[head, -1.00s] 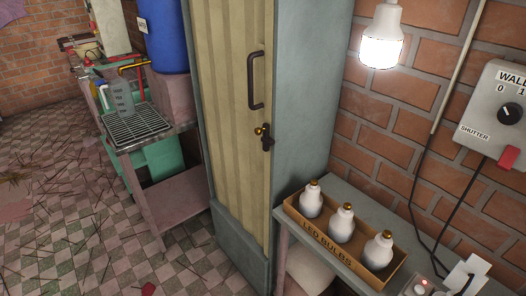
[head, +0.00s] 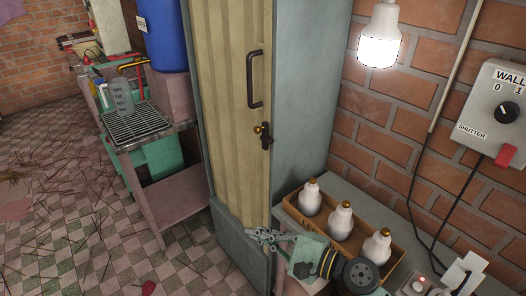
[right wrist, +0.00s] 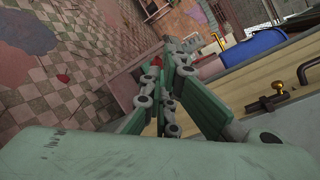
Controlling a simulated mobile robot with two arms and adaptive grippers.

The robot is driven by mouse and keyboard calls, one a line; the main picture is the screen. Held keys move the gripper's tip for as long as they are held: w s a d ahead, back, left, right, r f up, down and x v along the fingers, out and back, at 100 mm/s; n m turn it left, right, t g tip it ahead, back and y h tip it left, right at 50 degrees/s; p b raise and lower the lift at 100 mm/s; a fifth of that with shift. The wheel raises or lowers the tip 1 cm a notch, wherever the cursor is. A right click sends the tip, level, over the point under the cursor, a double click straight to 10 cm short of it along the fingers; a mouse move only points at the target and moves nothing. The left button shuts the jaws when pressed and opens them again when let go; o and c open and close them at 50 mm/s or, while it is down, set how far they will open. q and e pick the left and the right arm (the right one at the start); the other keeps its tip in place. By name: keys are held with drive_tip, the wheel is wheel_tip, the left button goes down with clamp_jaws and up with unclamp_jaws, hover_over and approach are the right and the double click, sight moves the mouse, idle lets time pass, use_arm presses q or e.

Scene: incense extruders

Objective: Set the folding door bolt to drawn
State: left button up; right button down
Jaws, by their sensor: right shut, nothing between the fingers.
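The folding door (head: 230,120) is a ribbed cream panel in a grey-blue cabinet frame, and it appears closed. The door bolt (head: 265,136) is a small dark fitting with a brass knob, low on the door's right edge below a dark pull handle (head: 255,80). The bolt also shows at the right of the right wrist view (right wrist: 268,102). My right gripper (head: 250,235) is green-grey, shut and empty, in front of the cabinet's lower part, below and apart from the bolt. Its fingers also show in the right wrist view (right wrist: 176,62). My left gripper is not in view.
A box of LED bulbs (head: 365,247) stands on a grey table to the right, close to my right arm. A lit bulb (head: 379,40) hangs above. A switch box (head: 497,112) is on the brick wall. A sink bench (head: 150,132) stands left.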

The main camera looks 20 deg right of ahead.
sight(263, 132)
drive_tip(key=w+d+r+m+t+h, duration=0.2)
drive_tip(key=w+d+r+m+t, duration=0.15)
drive_tip(key=d+m, duration=0.3)
drive_tip(key=w+d+r+m+t+h, duration=0.2)
drive_tip(key=w+d+m, duration=0.25)
drive_tip(key=m, duration=0.25)
drive_tip(key=w+a+r+p, duration=0.4)
drive_tip(key=w+p, duration=0.1)
drive_tip(key=w, duration=0.5)
drive_tip(key=shift+w+r, duration=0.2)
drive_tip(key=shift+r, duration=0.2)
wheel_tip(263, 132, up, 6)
drive_tip(key=p, duration=0.6)
drive_tip(key=shift+r, duration=0.25)
drive_tip(key=shift+f, duration=0.15)
